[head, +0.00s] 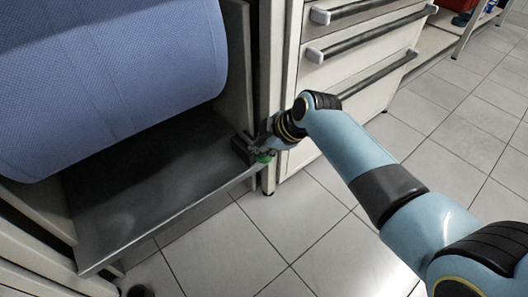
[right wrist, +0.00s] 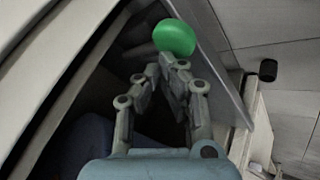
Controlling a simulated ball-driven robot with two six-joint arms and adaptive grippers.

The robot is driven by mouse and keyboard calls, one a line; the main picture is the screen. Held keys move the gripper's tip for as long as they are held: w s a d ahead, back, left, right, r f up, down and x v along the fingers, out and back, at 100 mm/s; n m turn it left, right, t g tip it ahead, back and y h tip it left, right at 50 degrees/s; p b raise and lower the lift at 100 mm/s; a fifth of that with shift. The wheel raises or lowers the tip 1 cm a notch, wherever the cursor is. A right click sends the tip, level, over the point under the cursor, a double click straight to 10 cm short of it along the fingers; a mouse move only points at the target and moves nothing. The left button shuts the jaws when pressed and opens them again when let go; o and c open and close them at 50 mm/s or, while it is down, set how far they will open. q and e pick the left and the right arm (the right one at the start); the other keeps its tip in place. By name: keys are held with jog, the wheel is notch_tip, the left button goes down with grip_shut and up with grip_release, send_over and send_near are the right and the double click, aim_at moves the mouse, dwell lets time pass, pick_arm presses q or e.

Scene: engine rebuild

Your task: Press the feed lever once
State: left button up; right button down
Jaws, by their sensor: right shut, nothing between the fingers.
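The feed lever shows as a green knob (head: 263,158) at the right front corner of the dark metal tray, largely covered by my gripper in the head view. In the right wrist view the rounded green knob (right wrist: 174,38) is clear, just beyond the fingertips. My right gripper (head: 252,148) is at that corner, its fingers shut and empty. In the right wrist view the closed fingertips (right wrist: 172,62) are right at the knob's near side; I cannot tell whether they touch it. The lever's arm is hidden. My left gripper is not in view.
A large blue paper roll (head: 110,80) hangs above the dark metal tray (head: 150,190). A pale drawer cabinet (head: 345,75) with protruding bar handles stands close to the right of my gripper. The tiled floor (head: 310,230) in front is largely clear.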

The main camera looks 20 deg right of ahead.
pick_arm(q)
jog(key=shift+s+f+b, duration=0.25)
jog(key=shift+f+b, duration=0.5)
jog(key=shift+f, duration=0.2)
pick_arm(e)
jog(key=shift+s+f, duration=0.1)
jog(key=shift+f, duration=1.55)
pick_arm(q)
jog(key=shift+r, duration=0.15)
pick_arm(e)
jog(key=shift+r, duration=0.15)
dwell(0.4)
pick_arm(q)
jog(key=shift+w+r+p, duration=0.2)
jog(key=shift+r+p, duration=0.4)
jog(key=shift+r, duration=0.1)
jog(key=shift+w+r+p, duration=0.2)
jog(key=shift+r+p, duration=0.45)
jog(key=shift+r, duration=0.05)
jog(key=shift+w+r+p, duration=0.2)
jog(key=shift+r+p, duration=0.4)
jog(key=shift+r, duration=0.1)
pick_arm(e)
jog(key=shift+r, duration=1.9)
